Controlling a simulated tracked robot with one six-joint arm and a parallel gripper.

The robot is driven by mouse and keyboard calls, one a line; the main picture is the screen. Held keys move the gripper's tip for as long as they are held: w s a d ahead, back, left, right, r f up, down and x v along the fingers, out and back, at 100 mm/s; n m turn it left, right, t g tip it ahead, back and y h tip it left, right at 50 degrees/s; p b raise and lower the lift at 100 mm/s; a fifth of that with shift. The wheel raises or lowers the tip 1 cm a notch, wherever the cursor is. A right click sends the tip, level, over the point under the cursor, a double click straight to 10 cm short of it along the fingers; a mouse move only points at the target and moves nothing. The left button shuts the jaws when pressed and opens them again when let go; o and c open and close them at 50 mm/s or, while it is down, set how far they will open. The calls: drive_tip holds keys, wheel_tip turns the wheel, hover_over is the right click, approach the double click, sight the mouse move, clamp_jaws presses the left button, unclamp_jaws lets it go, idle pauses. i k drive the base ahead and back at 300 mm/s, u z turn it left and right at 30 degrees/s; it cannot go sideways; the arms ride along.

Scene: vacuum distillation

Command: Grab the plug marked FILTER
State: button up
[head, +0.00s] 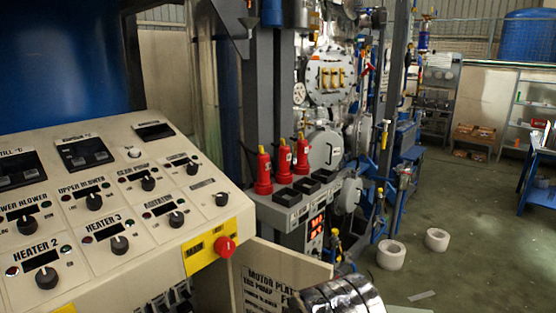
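Three red plugs with yellow tops stand upright in a row on a grey box beside the control panel: a left plug (264,172), a middle plug (284,163) and a right plug (302,156). I can read no marking on them, so I cannot tell which is marked FILTER. In front of them is a row of black sockets (306,185) that look empty, with small white labels below, too small to read. A shiny metal part at the bottom edge looks like part of my arm. No gripper fingers show.
A beige control panel (112,240) with knobs and a red button (224,247) fills the left. A lettered board (275,285) stands below the plugs. Metal vessels and pipes rise behind. Two white cylinders (391,254) stand on the green floor, which is mostly open at right.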

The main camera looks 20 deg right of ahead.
sight(302, 147)
drive_tip(key=u, duration=4.1)
drive_tip(key=k, duration=1.25)
drive_tip(key=u, duration=0.05)
